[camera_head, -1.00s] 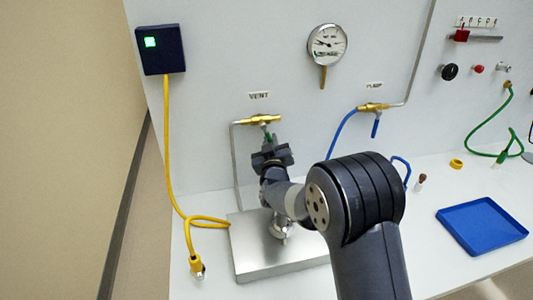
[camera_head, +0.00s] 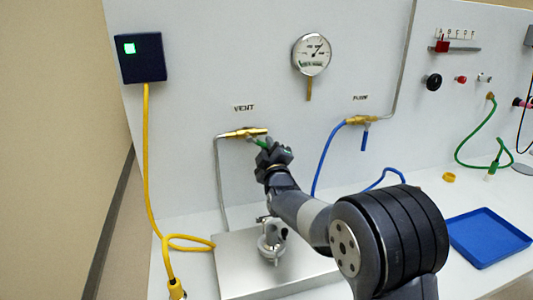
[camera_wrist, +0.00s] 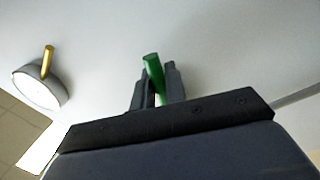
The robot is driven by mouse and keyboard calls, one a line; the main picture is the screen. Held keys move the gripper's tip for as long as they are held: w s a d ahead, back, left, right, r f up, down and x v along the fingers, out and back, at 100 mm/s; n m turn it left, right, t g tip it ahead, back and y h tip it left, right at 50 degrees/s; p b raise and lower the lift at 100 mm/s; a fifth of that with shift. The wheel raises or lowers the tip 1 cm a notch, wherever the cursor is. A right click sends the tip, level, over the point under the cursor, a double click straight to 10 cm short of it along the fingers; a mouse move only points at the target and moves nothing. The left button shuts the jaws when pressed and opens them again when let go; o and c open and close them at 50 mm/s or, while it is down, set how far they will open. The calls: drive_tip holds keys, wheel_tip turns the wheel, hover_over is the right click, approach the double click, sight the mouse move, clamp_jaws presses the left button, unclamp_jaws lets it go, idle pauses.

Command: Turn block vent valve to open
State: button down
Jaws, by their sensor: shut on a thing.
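The vent valve (camera_head: 243,133) is a brass body on the wall panel under the VENT label (camera_head: 244,108), with a grey pipe running down from its left end. Its green lever (camera_head: 262,144) points down and to the right from the body, at a slant. My gripper (camera_head: 268,150) is at the lever, with its fingers shut around it. In the wrist view the green lever (camera_wrist: 153,68) stands between the two dark fingers of my gripper (camera_wrist: 158,85). The brass body is not visible in the wrist view.
A round gauge (camera_head: 311,55) hangs above right. The PUMP valve (camera_head: 362,120) has a blue handle and a blue hose. A metal plate (camera_head: 235,265) with a fitting on it lies below my arm. A yellow cable (camera_head: 148,190) hangs at left, and a blue tray (camera_head: 487,238) sits at right.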

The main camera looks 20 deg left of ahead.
idle(0.4)
drive_tip(key=c, duration=1.5)
unclamp_jaws()
drive_tip(key=b+v, duration=0.2)
drive_tip(key=v, duration=0.8)
drive_tip(key=shift+s+d, duration=0.15)
drive_tip(key=shift+s, duration=0.25)
drive_tip(key=shift+c, duration=0.4)
